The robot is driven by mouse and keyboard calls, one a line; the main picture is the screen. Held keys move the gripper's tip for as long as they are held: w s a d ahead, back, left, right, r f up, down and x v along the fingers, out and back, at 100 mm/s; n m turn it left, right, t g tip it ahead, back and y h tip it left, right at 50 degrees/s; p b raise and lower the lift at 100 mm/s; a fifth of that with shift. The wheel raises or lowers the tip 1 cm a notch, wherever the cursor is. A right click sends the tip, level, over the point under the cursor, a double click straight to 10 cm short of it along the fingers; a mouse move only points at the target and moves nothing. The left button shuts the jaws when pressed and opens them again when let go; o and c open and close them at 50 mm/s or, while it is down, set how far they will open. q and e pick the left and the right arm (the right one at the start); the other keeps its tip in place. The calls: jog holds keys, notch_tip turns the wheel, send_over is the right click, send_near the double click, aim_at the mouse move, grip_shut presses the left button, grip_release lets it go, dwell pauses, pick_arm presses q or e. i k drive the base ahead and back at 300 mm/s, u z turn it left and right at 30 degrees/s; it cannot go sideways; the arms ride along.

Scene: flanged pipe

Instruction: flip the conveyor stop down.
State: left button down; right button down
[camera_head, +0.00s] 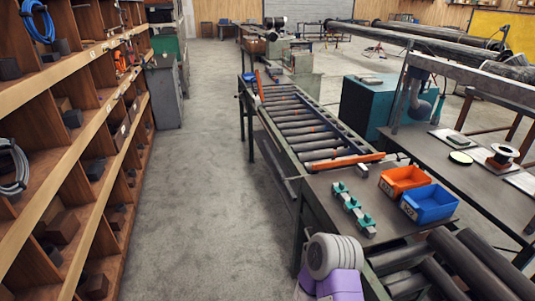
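A roller conveyor (300,125) runs away from me in the middle of the head view. An orange bar (343,162) lies across its near end, just beyond the bench with the bins. A second, narrow orange piece (259,87) stands at the conveyor's far left corner. I cannot tell for sure which of the two orange parts is the conveyor stop. Neither of my grippers shows in the head view.
A bench holds a teal-and-grey fixture (352,205), an orange bin (404,180) and a blue bin (430,204). Dark rollers or pipes (460,265) lie at lower right. Wooden shelving (75,130) lines the left. The floor (205,170) between shelving and conveyor is clear.

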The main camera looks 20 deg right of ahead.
aim_at(373, 158)
jog(key=i, duration=2.6)
jog(key=u, duration=4.65)
